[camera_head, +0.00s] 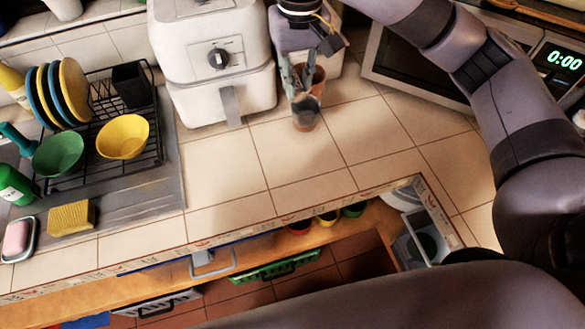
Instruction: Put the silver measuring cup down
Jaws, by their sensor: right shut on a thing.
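My left gripper is not in view.
A white air fryer (212,60) stands left of the gripper, a microwave (405,66) right. A black dish rack (152,152) holds plates and bowls by a yellow sponge (72,216). Tiles in front of the cup are clear up to the counter's front edge.

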